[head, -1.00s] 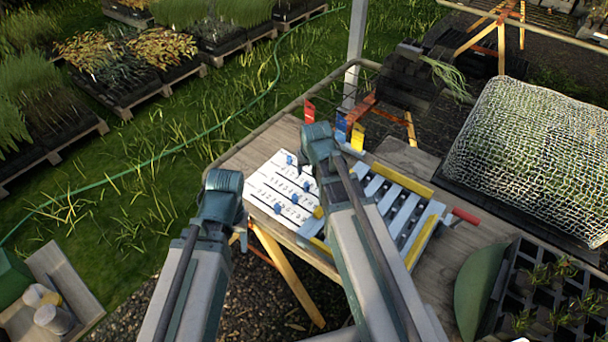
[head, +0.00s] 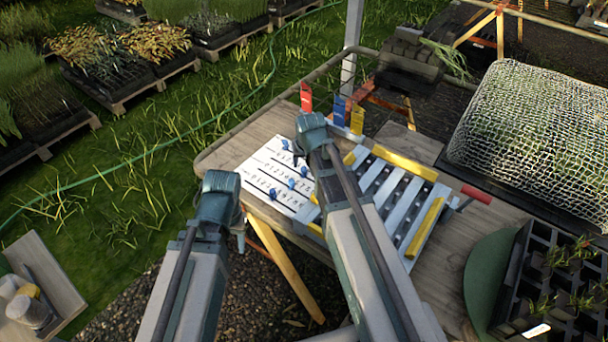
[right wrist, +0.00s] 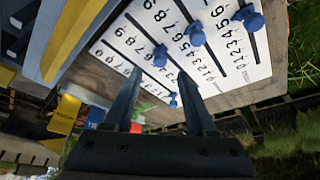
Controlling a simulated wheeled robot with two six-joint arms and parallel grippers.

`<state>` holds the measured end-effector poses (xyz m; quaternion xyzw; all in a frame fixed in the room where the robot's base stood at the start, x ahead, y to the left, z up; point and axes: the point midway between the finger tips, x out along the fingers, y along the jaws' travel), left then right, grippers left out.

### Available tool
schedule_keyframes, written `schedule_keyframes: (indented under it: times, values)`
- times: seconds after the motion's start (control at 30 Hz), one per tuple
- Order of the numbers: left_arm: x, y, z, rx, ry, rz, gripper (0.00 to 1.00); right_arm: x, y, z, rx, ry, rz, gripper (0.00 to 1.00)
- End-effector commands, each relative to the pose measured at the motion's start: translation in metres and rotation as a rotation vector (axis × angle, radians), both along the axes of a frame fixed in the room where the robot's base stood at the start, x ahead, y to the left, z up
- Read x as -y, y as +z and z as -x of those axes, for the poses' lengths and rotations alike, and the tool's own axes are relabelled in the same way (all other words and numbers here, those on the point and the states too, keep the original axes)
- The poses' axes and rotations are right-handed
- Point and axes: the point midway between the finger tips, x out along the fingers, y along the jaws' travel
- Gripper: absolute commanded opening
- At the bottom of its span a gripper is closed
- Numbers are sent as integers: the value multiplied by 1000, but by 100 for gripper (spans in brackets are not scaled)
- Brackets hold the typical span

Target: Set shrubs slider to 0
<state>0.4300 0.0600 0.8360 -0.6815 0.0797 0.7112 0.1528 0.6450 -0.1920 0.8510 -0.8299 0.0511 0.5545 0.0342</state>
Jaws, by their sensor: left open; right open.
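The white slider board (head: 262,170) lies on the wooden table, with rows of digits, dark slots and several blue knobs (head: 291,184). In the right wrist view the board (right wrist: 222,75) fills the upper middle. Knobs there sit at different places along the slots; one knob (right wrist: 173,101) appears between my fingers, nearer the right one. I cannot read which row is shrubs. My right gripper (right wrist: 160,75) is open and holds nothing; in the head view its wrist hides part of the board.
A rack of grey slats with yellow bars (head: 390,195) stands right of the board. Red, blue and yellow tags (head: 340,110) stand behind it. A netted bed (head: 530,130) and a seedling tray (head: 540,275) are at the right. Grass lies left of the table.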

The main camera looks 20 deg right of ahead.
Motion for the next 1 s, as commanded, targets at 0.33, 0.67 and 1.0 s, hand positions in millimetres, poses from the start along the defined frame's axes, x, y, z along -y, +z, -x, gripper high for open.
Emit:
schedule_keyframes:
  times: [0.33, 0.67, 1.0]
  values:
    - [0, -46, 0, 0, -1, 0, 50, 2, -46, -18, 0, 0, 0, 56]
    - [0, -47, 0, 0, -1, 0, 50, 2, -47, -19, 0, 0, 0, 56]
    - [0, -47, 0, 0, 0, 0, 50, 2, -47, -19, 0, 0, 0, 1]
